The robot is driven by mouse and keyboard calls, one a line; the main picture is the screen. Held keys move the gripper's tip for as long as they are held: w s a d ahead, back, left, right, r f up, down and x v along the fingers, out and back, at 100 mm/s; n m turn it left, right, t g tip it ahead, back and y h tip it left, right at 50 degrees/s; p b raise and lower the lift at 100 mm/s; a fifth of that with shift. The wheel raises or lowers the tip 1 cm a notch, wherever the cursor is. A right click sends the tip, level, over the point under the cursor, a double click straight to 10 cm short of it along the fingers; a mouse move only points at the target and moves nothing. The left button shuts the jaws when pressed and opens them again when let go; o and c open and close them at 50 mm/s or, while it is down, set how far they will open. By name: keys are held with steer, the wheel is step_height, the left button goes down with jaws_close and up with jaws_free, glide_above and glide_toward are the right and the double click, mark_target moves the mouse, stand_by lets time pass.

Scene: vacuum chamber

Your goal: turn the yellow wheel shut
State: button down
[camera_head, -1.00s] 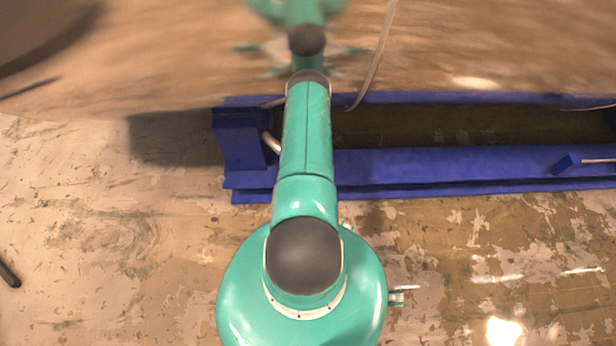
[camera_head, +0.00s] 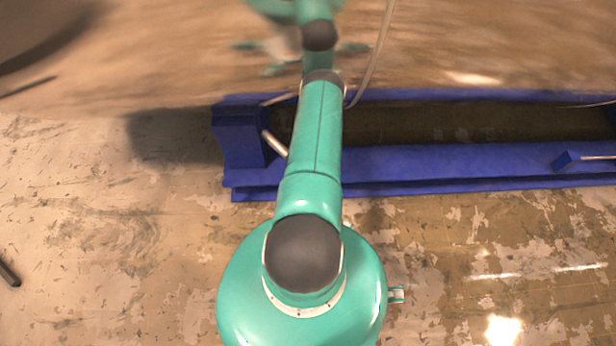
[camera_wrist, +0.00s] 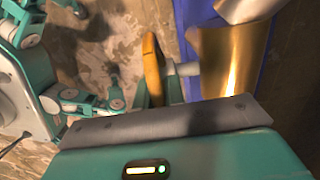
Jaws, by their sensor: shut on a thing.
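The yellow wheel (camera_wrist: 152,68) shows nearly edge-on in the middle of the wrist view. A short grey stem (camera_wrist: 184,69) joins it to a shiny brass-coloured cylinder (camera_wrist: 232,60) on the right. My gripper (camera_wrist: 157,92) is shut on the lower part of the wheel's rim, with its fingers showing as teal pieces on either side. The grey edge and teal housing of my wrist hide the lower ends of the fingers. In the head view my arm reaches up and away, and neither the wheel nor my gripper can be made out.
A long blue frame (camera_head: 440,163) crosses the head view beyond my base, with a blue end block (camera_head: 238,135) left of my arm. A large glossy curved surface (camera_head: 500,45) rises behind it and mirrors my arm. A thin hose (camera_head: 376,55) hangs there. The worn floor (camera_head: 100,220) at left is mostly clear.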

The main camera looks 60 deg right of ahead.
steer(key=t, duration=0.1)
steer(key=t+y, duration=0.1)
steer(key=t, duration=0.1)
steer(key=t+y, duration=0.1)
steer(key=shift+s+d+f+t, duration=0.1)
steer(key=shift+s+f+t, duration=0.15)
steer(key=shift+t, duration=0.15)
steer(key=t+y, duration=0.2)
steer(key=t, duration=0.2)
steer(key=shift+f+y, duration=0.1)
steer(key=shift+y, duration=0.2)
steer(key=shift+w, duration=0.1)
steer(key=c, duration=1.5)
jaws_free()
steer(key=v, duration=1.4)
steer(key=shift+f, duration=0.25)
